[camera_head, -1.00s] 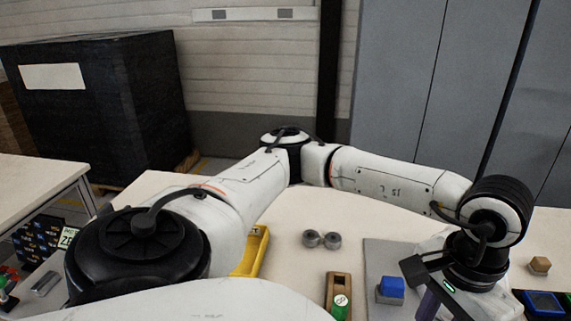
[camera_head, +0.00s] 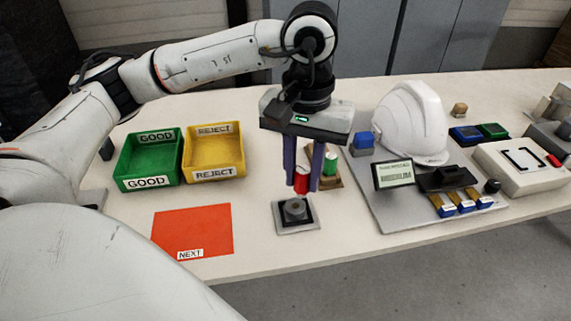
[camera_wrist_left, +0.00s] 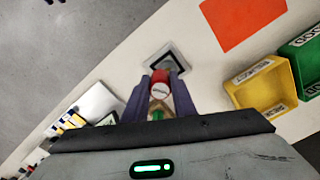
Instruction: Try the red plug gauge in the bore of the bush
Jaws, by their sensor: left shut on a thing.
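My left gripper (camera_head: 302,184) is shut on the red plug gauge (camera_head: 301,182), which hangs between its two purple fingers. The gauge's red end also shows in the left wrist view (camera_wrist_left: 160,78). The grey bush (camera_head: 295,209) sits on a small square fixture (camera_head: 282,226) with a dark top, just below the gauge in the head view. The gauge's lower tip is hard to make out, and I cannot tell whether it touches the bush. My right gripper is not in view.
A wooden stand (camera_head: 333,184) with a green gauge (camera_head: 330,164) is right behind the fingers. Green (camera_head: 150,160) and yellow (camera_head: 214,155) bins and an orange mat (camera_head: 190,230) lie left.

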